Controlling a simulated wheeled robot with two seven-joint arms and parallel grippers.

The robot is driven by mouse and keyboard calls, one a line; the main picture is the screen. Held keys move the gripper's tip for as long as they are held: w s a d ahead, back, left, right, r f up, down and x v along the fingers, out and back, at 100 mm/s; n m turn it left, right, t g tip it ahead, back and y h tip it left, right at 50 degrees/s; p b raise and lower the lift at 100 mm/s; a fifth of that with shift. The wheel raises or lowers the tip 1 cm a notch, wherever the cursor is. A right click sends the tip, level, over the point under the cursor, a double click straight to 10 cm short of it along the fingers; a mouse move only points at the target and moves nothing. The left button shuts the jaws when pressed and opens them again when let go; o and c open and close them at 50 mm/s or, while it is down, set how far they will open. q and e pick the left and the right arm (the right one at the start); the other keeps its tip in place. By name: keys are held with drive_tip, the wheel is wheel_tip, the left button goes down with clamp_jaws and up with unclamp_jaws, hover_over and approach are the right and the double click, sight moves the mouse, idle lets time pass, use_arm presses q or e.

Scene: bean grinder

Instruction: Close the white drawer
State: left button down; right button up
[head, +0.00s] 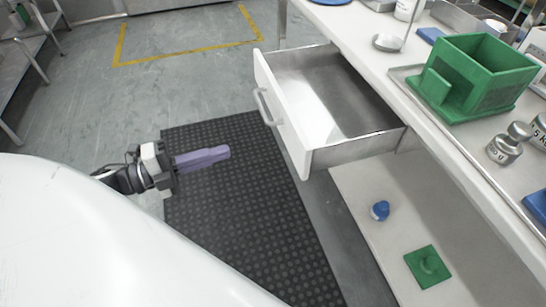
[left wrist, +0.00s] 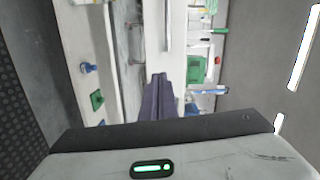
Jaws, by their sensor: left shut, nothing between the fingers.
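The white drawer (head: 276,105) stands pulled out from under the white worktop in the head view. Its inside is visible and looks empty. Its front carries a bar handle (head: 263,107) that faces my left gripper (head: 227,152). The gripper's purple fingers are shut with nothing between them. They point right towards the drawer front, with a clear gap between. The shut fingers also show in the left wrist view (left wrist: 158,90), and a white panel that looks like the drawer front (left wrist: 178,35) is beyond them. My right gripper is in neither view.
The worktop (head: 375,35) carries a green box (head: 480,70), metal weights (head: 508,145) and a scoop (head: 388,42). A blue item (head: 380,210) and a green block (head: 428,267) lie on the lower shelf. A black mat (head: 240,200) covers the floor before the drawer.

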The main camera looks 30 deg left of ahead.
sight(289, 136)
use_arm(q)
drive_tip(key=w+d+m+b, duration=0.1)
drive_tip(key=w+d, duration=0.2)
drive_tip(key=w+d+h+b, duration=0.1)
drive_tip(key=w+d, duration=0.2)
drive_tip(key=w+d+m+g+b, duration=0.1)
drive_tip(key=w+d, duration=0.2)
drive_tip(key=w, duration=0.1)
drive_tip(key=shift+w+r+m+h+b, duration=0.1)
drive_tip(key=shift+r+m+h+b, duration=0.2)
drive_tip(key=shift+r, duration=0.1)
drive_tip(key=shift+d, duration=0.1)
